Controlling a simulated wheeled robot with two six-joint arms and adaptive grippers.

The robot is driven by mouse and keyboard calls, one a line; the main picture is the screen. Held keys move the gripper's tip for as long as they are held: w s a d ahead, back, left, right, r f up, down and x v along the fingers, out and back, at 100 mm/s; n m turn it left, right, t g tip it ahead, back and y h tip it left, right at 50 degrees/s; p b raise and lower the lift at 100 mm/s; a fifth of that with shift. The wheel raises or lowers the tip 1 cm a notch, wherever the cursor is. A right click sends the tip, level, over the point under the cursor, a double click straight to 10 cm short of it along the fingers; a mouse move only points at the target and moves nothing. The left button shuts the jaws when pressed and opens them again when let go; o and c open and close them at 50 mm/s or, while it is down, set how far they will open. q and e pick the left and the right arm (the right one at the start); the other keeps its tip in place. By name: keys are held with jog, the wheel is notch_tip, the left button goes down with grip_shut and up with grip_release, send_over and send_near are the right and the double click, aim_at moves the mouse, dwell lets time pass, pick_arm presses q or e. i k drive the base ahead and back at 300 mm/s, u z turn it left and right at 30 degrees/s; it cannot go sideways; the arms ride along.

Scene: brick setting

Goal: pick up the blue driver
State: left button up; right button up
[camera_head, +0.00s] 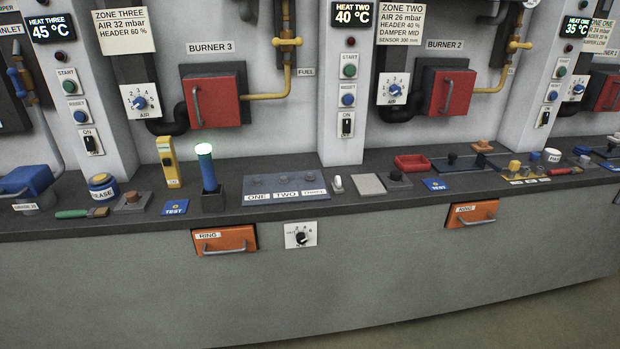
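I cannot pick out the blue driver for certain. A blue upright cylinder (208,175) with a glowing green top stands in a small black block on the bench, left of centre. It may be a lamp or a tool handle; I cannot tell. A small blue item (583,150) lies far right on the bench, too small to identify. Neither of my grippers shows in this view.
The dark bench (350,203) runs along a panel wall. Near the cylinder are a yellow device (168,162), a blue TEST plate (174,207) and a grey labelled block (285,188). Orange drawers (224,240) sit in the front. A red tray (412,162) lies right of centre.

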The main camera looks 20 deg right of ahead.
aim_at(203, 150)
jog(key=z, duration=1.4)
jog(key=i, duration=2.1)
jog(key=u, duration=0.25)
